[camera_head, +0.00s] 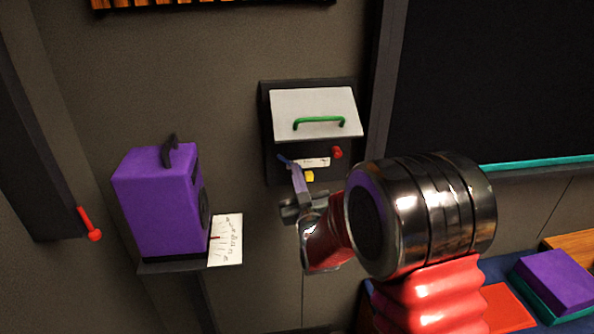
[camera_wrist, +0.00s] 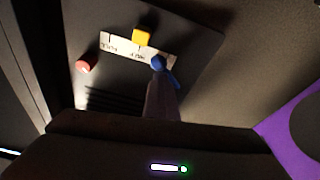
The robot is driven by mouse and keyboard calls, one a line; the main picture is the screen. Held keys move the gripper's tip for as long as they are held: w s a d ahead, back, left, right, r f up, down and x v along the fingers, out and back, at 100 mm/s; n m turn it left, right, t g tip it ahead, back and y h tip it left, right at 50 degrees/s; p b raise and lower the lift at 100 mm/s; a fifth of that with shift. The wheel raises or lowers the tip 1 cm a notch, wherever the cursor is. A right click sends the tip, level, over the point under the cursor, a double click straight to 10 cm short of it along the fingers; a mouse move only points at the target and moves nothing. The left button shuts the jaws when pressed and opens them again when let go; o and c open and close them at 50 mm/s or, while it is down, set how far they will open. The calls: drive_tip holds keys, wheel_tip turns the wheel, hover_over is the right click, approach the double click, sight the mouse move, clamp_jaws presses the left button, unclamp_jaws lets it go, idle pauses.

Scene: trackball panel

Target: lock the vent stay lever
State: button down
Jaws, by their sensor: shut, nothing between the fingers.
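A dark wall panel (camera_head: 268,130) carries a white flap (camera_head: 312,108) with a green handle (camera_head: 320,122). Below the flap are a white lettered strip (camera_head: 318,162), a red knob (camera_head: 337,153), a yellow block (camera_head: 309,176) and a blue lever-like piece (camera_head: 284,158). I cannot tell for sure which is the vent stay lever. The wrist view shows the strip (camera_wrist: 118,46), yellow block (camera_wrist: 141,36), red knob (camera_wrist: 83,66) and blue piece (camera_wrist: 158,62). My gripper (camera_head: 297,168) is shut and empty, its tips overlapping the blue piece (camera_wrist: 160,82); contact is unclear.
A purple box (camera_head: 155,205) with a dark handle stands on a small shelf left of my gripper, beside a white dial card (camera_head: 227,240). A red lever (camera_head: 90,225) is at far left. A dark board (camera_head: 490,80) fills the right. Purple and teal boxes (camera_head: 557,280) lie lower right.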

drive_tip(key=f+m+h, duration=0.1)
drive_tip(key=m, duration=0.2)
drive_tip(key=a+m+h, duration=0.1)
drive_tip(key=m, duration=0.1)
drive_tip(key=a+f+m+h, duration=0.1)
drive_tip(key=m, duration=0.2)
drive_tip(key=shift+s+a+f+m, duration=0.2)
drive_tip(key=shift+s+f+m, duration=0.1)
drive_tip(key=shift+a, duration=0.1)
drive_tip(key=shift+s, duration=0.15)
drive_tip(key=v, duration=1.3)
drive_tip(key=shift+s+f, duration=0.2)
drive_tip(key=shift+f, duration=0.2)
drive_tip(key=shift+w+t, duration=0.15)
drive_tip(key=shift+t, duration=0.15)
drive_tip(key=x, duration=1.3)
